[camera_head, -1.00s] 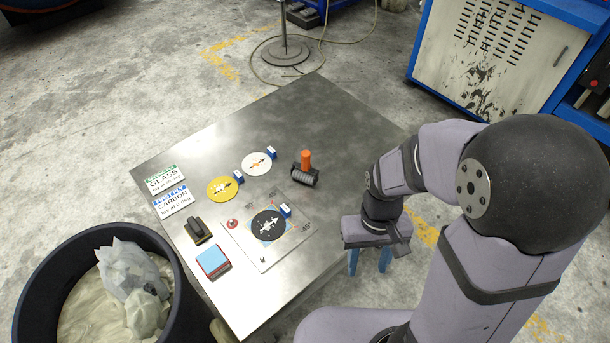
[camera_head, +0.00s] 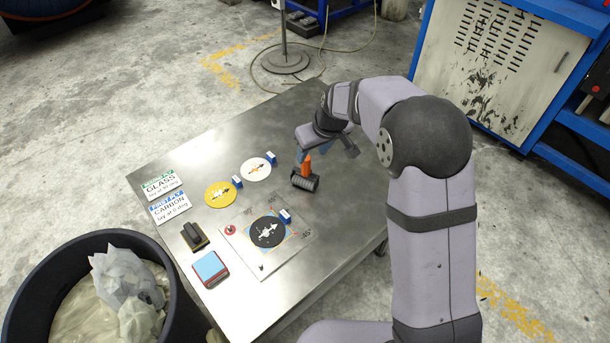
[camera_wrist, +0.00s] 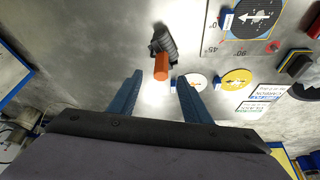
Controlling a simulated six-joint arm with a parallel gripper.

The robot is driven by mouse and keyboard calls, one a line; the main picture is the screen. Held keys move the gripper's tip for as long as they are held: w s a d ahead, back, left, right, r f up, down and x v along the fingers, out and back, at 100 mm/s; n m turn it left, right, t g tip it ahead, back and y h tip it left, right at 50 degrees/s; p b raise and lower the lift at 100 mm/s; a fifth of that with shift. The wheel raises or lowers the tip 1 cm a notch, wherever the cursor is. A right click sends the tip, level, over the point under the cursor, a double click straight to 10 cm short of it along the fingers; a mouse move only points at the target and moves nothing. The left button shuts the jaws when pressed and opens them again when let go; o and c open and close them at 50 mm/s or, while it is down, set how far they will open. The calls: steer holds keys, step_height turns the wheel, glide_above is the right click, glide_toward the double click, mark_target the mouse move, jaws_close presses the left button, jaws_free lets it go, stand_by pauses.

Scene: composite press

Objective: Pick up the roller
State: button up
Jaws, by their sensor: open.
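The roller (camera_head: 304,182) has an upright orange handle and a dark ribbed cylinder, and stands on the metal table. In the head view my gripper (camera_head: 301,154) is above it and partly overlaps its handle. In the wrist view the roller (camera_wrist: 162,48) lies ahead of the fingertips, with its orange handle pointing toward the gap between them. My gripper (camera_wrist: 157,82) is open, its two blue fingers apart with nothing between them. I cannot tell the exact height of the fingers above the handle.
A white disc (camera_head: 257,170) and a yellow disc (camera_head: 219,194) lie left of the roller. A board (camera_head: 248,256) with a black disc lies nearer the front. A black bin (camera_head: 180,290) stands at the table's left. The table right of the roller is clear.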

mark_target(307, 159)
steer(key=shift+a+p+x, duration=0.2)
steer(key=shift+p+x, duration=0.85)
steer(key=shift+x, duration=2.6)
steer(key=shift+r, duration=0.1)
jaws_close()
